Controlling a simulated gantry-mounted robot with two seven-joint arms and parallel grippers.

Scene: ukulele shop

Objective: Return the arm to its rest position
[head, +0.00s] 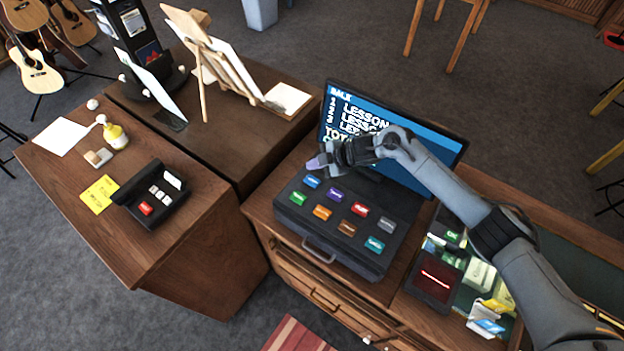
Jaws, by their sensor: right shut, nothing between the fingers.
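My right arm comes in from the lower right, and its gripper (319,163) is shut and empty. It hangs above the back edge of the black cash register (333,221), in front of the screen (400,132). The register's top carries several coloured keys, and the gripper appears apart from them. The forearm crosses in front of the screen's right part. My left gripper is not in view.
A scanner with a red line (434,278) and bright packets (489,318) lie under my forearm. On the left counter are a card terminal (152,196), a yellow note (99,194) and a small easel (213,66). A floor gap separates the counters at the front.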

